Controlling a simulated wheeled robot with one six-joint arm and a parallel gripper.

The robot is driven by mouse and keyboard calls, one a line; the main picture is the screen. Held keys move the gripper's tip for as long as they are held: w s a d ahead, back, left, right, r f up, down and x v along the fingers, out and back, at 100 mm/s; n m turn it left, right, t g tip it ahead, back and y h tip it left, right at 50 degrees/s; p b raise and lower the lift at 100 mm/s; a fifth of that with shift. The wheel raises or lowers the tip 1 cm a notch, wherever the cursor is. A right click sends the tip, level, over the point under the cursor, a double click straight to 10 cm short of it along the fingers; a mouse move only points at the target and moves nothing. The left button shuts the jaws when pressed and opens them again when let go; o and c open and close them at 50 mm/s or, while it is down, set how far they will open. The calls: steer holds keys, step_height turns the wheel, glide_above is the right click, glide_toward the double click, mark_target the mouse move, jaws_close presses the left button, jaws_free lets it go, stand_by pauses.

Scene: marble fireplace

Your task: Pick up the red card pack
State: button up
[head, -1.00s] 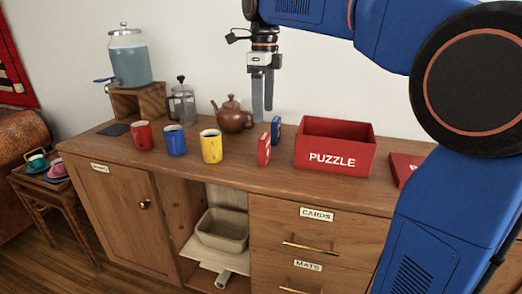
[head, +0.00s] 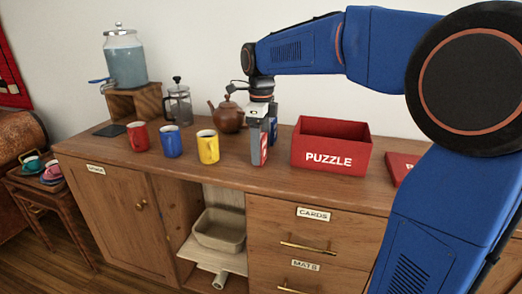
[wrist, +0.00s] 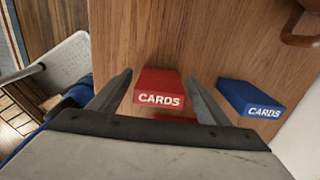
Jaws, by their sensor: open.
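The red card pack (wrist: 158,82), marked CARDS, stands upright on the wooden cabinet top. My gripper (wrist: 160,88) is open, its two fingers on either side of the pack, with a visible gap at each side in the wrist view. In the head view my gripper (head: 264,148) points down over the pack, and a strip of the red card pack (head: 264,150) shows by the near finger. The rest of the pack is hidden there.
A blue card pack (wrist: 252,102) stands close beside my right finger in the wrist view. A red PUZZLE box (head: 330,160) is to the right. A brown teapot (head: 226,116) is behind, and yellow (head: 208,148), blue (head: 171,142) and red mugs (head: 138,137) are left.

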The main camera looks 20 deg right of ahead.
steer(key=shift+f, duration=0.75)
steer(key=shift+c, duration=0.3)
steer(key=c, duration=1.1)
steer(key=shift+r, duration=0.15)
